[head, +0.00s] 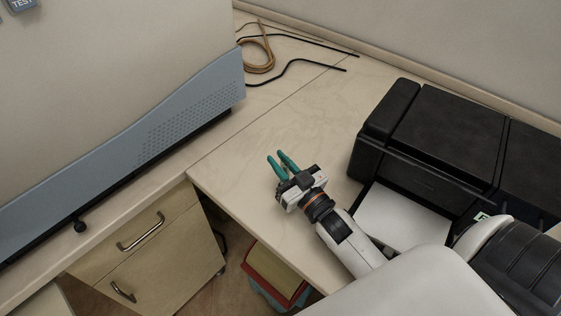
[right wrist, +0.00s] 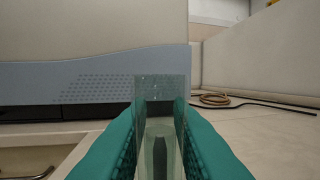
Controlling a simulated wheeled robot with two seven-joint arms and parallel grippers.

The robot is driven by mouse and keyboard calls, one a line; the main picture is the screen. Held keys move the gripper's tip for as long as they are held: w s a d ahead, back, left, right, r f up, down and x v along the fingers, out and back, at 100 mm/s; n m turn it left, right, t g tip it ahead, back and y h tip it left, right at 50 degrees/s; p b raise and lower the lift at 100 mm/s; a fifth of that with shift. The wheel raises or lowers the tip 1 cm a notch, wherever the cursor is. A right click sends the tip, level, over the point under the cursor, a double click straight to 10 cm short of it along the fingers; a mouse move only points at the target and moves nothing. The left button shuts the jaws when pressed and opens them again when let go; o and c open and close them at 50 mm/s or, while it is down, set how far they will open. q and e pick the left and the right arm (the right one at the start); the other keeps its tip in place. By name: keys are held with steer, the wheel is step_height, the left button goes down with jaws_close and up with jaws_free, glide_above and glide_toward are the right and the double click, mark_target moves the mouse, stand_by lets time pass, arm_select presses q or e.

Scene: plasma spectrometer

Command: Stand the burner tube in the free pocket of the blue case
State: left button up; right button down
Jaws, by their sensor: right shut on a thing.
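My right gripper (head: 283,158) has green fingers and is over the pale bench top. In the right wrist view, its fingers (right wrist: 160,115) are shut on a clear, see-through piece, which I take to be the burner tube (right wrist: 160,88). The tube extends forward between the fingertips, and its lower part shows between the green pads. In the head view the tube cannot be made out. The blue case is not seen in either view. My left gripper is not in view.
A large instrument with a blue-grey panel (head: 150,140) stands at left. A black printer (head: 445,140) with a white sheet (head: 400,220) is at right. Cables (head: 262,55) lie at the back. Drawers (head: 140,245) sit below. The middle bench top (head: 270,120) is clear.

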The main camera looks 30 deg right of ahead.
steer(key=shift+f, duration=0.15)
steer(key=c, duration=1.3)
jaws_free()
steer(key=shift+s+r, duration=0.1)
steer(key=shift+r, duration=0.1)
